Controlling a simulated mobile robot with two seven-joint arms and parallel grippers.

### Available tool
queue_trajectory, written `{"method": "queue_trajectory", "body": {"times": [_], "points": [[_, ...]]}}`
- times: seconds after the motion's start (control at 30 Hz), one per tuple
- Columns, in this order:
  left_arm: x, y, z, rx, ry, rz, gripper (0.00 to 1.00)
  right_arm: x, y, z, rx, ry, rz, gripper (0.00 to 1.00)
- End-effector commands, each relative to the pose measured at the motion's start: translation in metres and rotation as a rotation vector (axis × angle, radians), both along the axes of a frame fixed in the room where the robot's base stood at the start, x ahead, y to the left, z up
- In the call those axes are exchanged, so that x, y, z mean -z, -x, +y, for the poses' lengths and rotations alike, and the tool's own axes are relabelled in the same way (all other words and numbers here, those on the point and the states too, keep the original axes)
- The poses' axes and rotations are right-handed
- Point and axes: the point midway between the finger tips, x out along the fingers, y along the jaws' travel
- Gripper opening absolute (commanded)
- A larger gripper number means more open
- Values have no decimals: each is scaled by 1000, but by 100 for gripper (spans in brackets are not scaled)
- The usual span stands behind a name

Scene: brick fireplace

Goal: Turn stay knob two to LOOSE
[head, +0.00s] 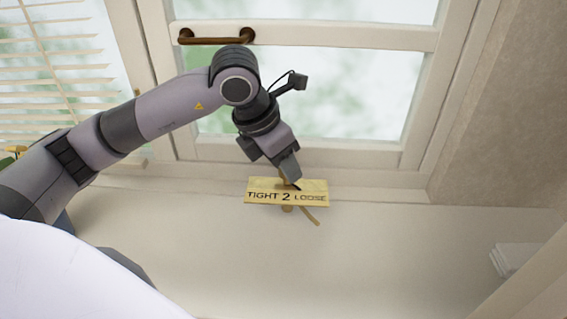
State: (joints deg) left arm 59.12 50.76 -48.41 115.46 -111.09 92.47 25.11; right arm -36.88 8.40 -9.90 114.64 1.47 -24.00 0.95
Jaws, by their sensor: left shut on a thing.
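A yellow plate (257,186) marked "TIGHT 2 LOOSE" sits at the foot of the window, at the middle of the head view. TIGHT is at its left end, LOOSE at its right. My left gripper (290,183) comes down from above onto the plate's upper middle, where it is shut on the stay knob. The knob is mostly hidden by the fingers, so I cannot tell which way it points. Below the plate a thin brass-coloured piece (310,216) slants down to the right. My right gripper is not in view.
A white-framed window (310,153) with a brown bar handle (216,40) stands behind the arm. Slatted blinds (50,60) hang at the left. A stone wall (505,110) borders the right.

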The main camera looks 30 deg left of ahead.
Motion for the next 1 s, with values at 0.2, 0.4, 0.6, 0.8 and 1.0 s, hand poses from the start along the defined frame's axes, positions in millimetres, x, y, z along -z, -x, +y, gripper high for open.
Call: {"method": "queue_trajectory", "body": {"times": [0.2, 0.4, 0.6, 0.8, 1.0], "points": [[2, 1, -2, -182, -1, -1, 7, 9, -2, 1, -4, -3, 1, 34], [0, 1, -3, -273, 0, -1, 7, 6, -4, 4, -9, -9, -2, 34], [0, 1, -2, -285, 0, 0, 7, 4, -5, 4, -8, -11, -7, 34], [0, 1, -2, -285, 0, -1, 57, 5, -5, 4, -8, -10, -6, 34], [0, 1, -2, -282, 0, -1, 63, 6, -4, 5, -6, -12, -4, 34]]}}
